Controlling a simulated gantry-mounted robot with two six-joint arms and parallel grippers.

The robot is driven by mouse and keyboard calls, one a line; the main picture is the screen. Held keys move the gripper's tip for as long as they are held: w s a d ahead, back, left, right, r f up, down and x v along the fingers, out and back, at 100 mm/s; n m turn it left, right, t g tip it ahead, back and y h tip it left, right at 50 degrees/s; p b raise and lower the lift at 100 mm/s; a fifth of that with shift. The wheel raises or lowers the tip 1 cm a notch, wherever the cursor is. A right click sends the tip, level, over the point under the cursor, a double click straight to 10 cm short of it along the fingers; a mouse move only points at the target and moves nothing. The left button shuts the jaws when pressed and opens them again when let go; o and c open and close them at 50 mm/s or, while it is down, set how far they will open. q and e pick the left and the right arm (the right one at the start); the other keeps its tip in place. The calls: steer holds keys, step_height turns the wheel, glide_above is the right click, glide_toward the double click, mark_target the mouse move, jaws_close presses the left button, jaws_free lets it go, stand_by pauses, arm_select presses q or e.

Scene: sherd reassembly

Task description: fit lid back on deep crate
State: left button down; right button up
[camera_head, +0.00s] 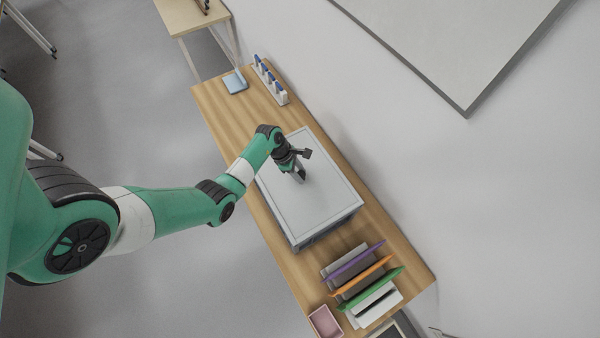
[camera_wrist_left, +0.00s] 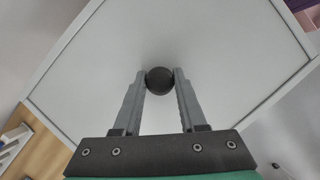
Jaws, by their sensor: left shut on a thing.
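The light grey lid (camera_head: 322,201) is a flat rectangular panel lying over the dark grey crate (camera_head: 326,231) on the wooden table. Only a strip of the crate's side shows below the lid, so I cannot tell whether the lid is fully seated. My left gripper (camera_head: 300,177) is over the middle of the lid. In the left wrist view, its two fingers (camera_wrist_left: 160,84) are shut on a round dark knob (camera_wrist_left: 160,81) at the centre of the lid (camera_wrist_left: 235,85). My right gripper is not in view.
On the wooden table (camera_head: 222,112), a rack with blue and white items (camera_head: 270,80) and a light blue object (camera_head: 235,82) stand at the far end. A rack of coloured folders (camera_head: 362,279) and a pink tray (camera_head: 325,321) stand at the near end. A wall runs along the right.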

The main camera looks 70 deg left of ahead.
arm_select(q)
steer(key=shift+f+b, duration=0.45)
steer(key=shift+f, duration=0.2)
steer(key=shift+c, duration=1.9)
jaws_free()
steer(key=p+v, duration=0.3)
steer(key=v, duration=0.8)
steer(key=shift+s+r, duration=0.15)
steer(key=shift+r, duration=0.1)
steer(key=shift+a, duration=0.1)
